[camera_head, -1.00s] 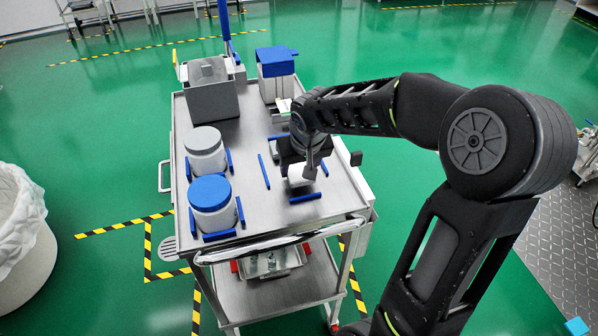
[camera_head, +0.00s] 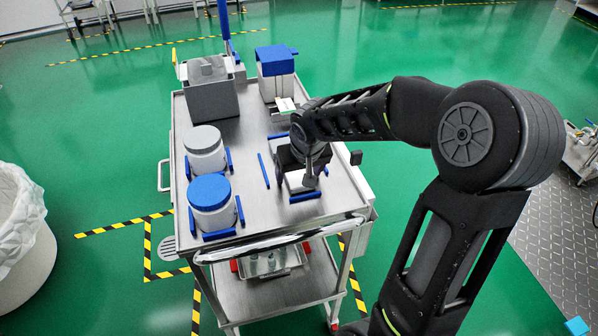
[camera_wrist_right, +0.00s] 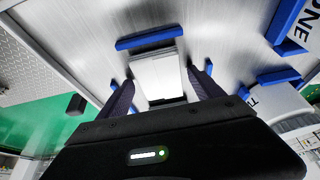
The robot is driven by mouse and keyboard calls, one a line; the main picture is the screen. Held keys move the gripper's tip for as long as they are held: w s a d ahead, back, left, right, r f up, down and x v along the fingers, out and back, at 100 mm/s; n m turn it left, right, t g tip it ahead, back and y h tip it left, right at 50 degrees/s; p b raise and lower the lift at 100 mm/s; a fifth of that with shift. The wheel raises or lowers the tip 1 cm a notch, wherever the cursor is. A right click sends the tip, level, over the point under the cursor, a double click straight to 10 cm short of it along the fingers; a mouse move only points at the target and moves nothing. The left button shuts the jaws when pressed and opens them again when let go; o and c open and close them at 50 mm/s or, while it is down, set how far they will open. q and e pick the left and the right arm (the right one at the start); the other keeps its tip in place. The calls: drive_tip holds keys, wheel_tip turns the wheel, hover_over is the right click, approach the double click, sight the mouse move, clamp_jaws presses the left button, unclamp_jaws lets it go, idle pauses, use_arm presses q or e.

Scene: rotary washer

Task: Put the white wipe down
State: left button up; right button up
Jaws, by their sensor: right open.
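The white wipe (camera_head: 296,184) is a small white block low on the right side of the steel cart top, among blue locating strips. In the right wrist view the wipe (camera_wrist_right: 158,72) lies between my two dark fingers, just beside a blue strip (camera_wrist_right: 149,38). My right gripper (camera_head: 302,182) is open around the wipe and partly hides it in the head view. Its fingers stand on either side of the wipe in the right wrist view (camera_wrist_right: 160,84). Whether the wipe's underside touches the cart top is hidden. My left gripper is not in view.
On the cart (camera_head: 252,208) stand a grey-lidded jar (camera_head: 205,152), a blue-lidded jar (camera_head: 213,203), a grey box (camera_head: 211,98) and a blue-topped white box (camera_head: 276,75). A blue pen-like bar (camera_head: 263,171) lies left of my gripper. A white-lined bin (camera_head: 22,240) stands left.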

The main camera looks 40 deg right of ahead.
drive_tip(key=shift+r, duration=0.1)
drive_tip(key=shift+r, duration=0.2)
drive_tip(key=v, duration=1.1)
drive_tip(key=shift+r+b, duration=0.35)
drive_tip(key=shift+s+a, duration=0.15)
drive_tip(key=shift+s, duration=0.05)
